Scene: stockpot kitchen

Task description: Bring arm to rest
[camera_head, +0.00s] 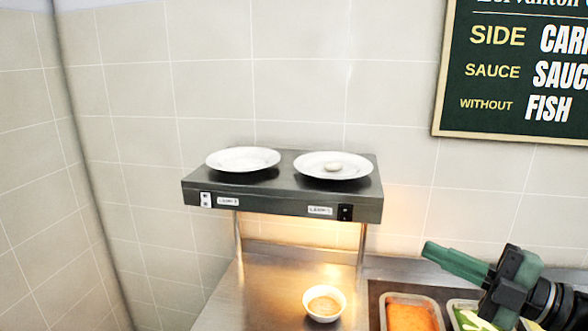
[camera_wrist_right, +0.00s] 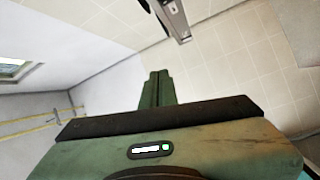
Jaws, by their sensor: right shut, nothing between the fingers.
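My right gripper (camera_head: 428,249) comes in from the right edge in the head view, its green fingers shut and pointing left. It is above the food trays and to the right of the heat-lamp shelf, apart from both. In the right wrist view the same fingers (camera_wrist_right: 157,76) lie together with nothing between them, against a tiled wall. My left gripper does not show.
A bowl (camera_head: 324,303) stands below on the counter (camera_head: 262,290). Trays with orange (camera_head: 412,316) and green food (camera_head: 470,318) sit at right.

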